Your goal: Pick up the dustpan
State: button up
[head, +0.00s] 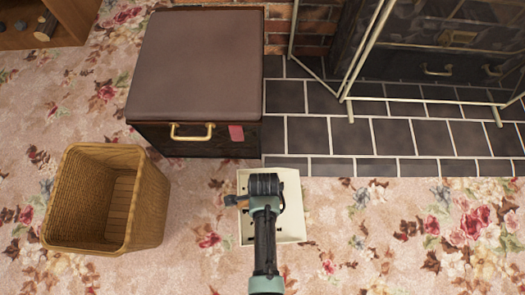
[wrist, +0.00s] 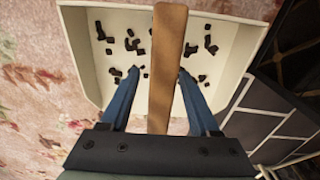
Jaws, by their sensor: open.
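The dustpan is a cream, shallow pan (head: 290,215) lying on the floral carpet at the edge of the tiled hearth. In the wrist view its pan (wrist: 85,75) holds several small dark bits. Its brown handle (wrist: 168,50) runs through the middle of the wrist view. My gripper (wrist: 157,75) is open, with one blue finger on each side of the handle and a visible gap to both. In the head view my arm hides the middle of the pan, and the fingertips are hidden.
A wicker basket (head: 65,210) stands to the left on the carpet. A dark box with a brown padded top (head: 200,60) and brass handle is behind. The dark tiled hearth (head: 345,135) and a metal-framed fire screen (head: 420,98) are at back right. Carpet at right is clear.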

grip_shut()
dwell(0.3)
dwell(1.1)
